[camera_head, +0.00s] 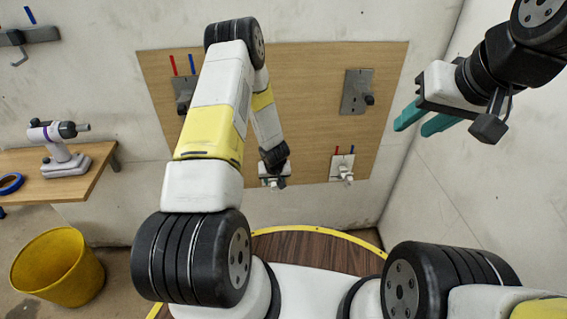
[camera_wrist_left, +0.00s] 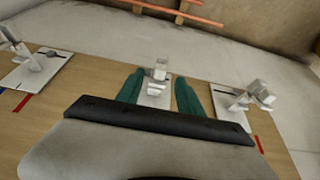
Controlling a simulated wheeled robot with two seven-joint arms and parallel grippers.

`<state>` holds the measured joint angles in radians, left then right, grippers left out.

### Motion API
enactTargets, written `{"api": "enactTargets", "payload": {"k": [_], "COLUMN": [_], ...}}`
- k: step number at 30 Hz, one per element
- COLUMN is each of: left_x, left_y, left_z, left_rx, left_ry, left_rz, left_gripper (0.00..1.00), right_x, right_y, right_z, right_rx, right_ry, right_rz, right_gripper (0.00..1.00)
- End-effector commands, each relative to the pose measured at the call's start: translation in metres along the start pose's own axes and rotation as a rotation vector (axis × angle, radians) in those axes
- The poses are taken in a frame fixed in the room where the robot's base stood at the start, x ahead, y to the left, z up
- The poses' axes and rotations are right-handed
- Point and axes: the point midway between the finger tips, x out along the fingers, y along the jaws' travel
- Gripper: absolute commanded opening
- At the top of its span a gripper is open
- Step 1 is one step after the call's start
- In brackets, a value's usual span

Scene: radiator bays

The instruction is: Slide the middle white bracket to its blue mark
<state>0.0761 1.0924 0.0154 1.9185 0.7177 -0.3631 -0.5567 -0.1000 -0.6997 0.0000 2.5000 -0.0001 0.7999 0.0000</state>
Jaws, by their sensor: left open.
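The middle white bracket (camera_wrist_left: 154,98) is a pale plate with a block sticking out, on the wooden board (camera_head: 307,100). In the left wrist view it sits between the two teal fingers of my left gripper (camera_wrist_left: 159,80), which are open with a gap on each side of it. In the head view my left arm covers much of the bracket, and its blue mark cannot be made out. My right gripper (camera_head: 421,117) is open and empty at the right, away from the brackets.
A white bracket (camera_head: 342,168) with red and blue marks above it stands to the right. Grey brackets (camera_head: 357,92) sit higher up.

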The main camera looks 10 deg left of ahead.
Motion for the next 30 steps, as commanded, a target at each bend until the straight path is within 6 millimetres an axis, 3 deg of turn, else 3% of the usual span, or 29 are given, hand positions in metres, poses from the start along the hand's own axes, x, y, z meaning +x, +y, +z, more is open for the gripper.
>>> {"api": "enactTargets", "payload": {"k": [16,28,30], "left_x": [0.072,0.081,0.081], "left_y": [-0.002,-0.001,-0.001], "left_z": [0.004,0.003,0.003], "left_rx": [-0.001,0.001,0.001], "left_ry": [-0.003,-0.003,-0.003], "left_rz": [-0.006,-0.005,-0.005], "left_gripper": [0.44,0.44,0.3], "right_x": [0.0,0.0,0.0], "right_y": [0.0,0.0,0.0], "right_z": [0.0,0.0,0.0], "right_rx": [0.0,0.0,0.0], "right_ry": [0.0,0.0,0.0], "right_rz": [0.0,0.0,0.0], "right_gripper": [0.36,0.36,0.36]}}
